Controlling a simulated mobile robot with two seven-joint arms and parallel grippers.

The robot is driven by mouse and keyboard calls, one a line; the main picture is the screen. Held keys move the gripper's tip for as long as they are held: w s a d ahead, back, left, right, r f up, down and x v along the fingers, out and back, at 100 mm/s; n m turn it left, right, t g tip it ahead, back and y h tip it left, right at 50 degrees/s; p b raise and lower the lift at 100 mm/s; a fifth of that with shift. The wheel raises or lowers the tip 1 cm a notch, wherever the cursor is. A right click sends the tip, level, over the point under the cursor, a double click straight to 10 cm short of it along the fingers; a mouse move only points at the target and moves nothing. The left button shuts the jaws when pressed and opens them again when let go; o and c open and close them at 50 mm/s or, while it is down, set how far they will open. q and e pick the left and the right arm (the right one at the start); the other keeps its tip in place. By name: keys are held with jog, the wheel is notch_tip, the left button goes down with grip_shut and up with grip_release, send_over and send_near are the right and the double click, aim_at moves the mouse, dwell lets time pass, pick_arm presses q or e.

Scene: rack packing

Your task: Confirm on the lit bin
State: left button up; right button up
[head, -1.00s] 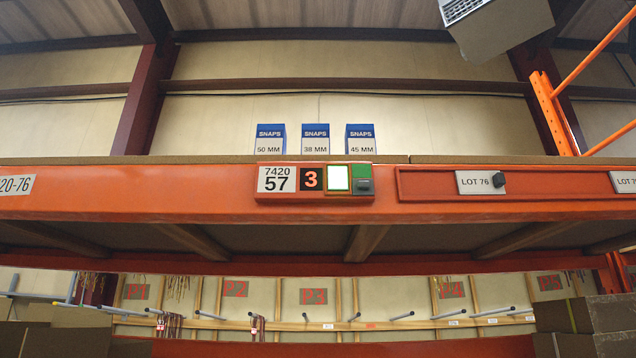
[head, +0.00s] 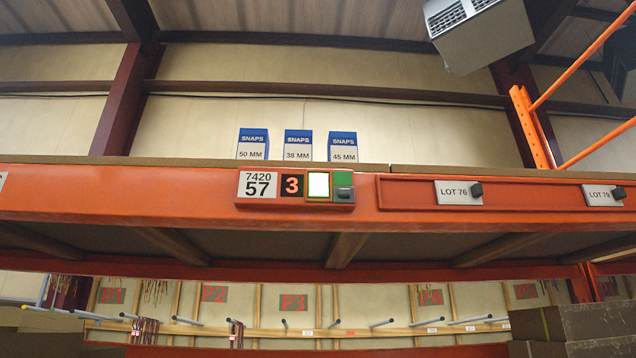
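The lit bin module (head: 296,188) is fixed to the front of the orange shelf beam (head: 120,205). It carries a white label (head: 257,186) reading 7420 57, a black display (head: 292,186) with a red 3, and a lit white square (head: 318,185) with a green border. At its right end are a green patch (head: 343,179) and a dark button (head: 344,193). On the shelf above stand three blue and white SNAPS boxes marked 50 MM (head: 252,145), 38 MM (head: 298,146) and 45 MM (head: 343,147). Neither of my grippers shows.
Right of the module, a red rail (head: 405,193) holds the LOT 76 tag (head: 458,193) and another LOT tag (head: 603,195). Below the beam are P-numbered panels and hooks (head: 382,323). Brown cartons (head: 575,322) stand at lower right. A grey unit (head: 478,32) hangs above.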

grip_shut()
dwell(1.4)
